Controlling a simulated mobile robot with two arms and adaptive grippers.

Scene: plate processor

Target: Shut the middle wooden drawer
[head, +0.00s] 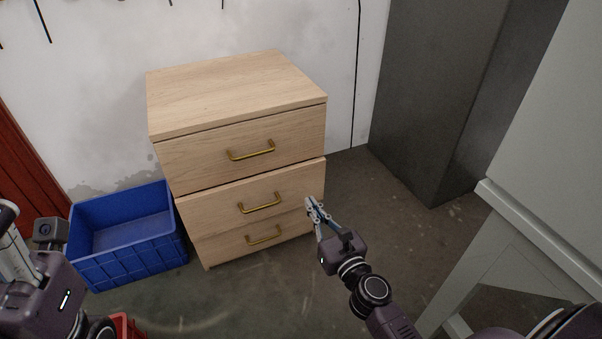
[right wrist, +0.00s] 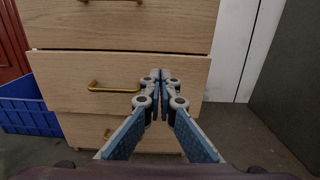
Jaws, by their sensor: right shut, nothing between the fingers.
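The wooden chest (head: 235,90) stands against the wall with three drawers and brass handles. Its middle drawer (head: 220,210) sticks out a little past the top drawer and partly covers the bottom one. The middle handle (head: 260,204) is free. My right gripper (head: 312,205) is shut and empty, near the right end of the middle drawer front. In the right wrist view its fingertips (right wrist: 160,77) overlap that drawer front, right of the handle (right wrist: 113,88); contact cannot be told. My left gripper (head: 12,240) is at the left edge, partly cut off, away from the chest.
A blue crate (head: 125,268) stands on the floor close to the chest's left side. A dark grey cabinet (head: 430,90) and a pale bench (head: 540,190) are on the right. Part of a red object (head: 125,325) shows at the bottom left. Floor in front of the chest is clear.

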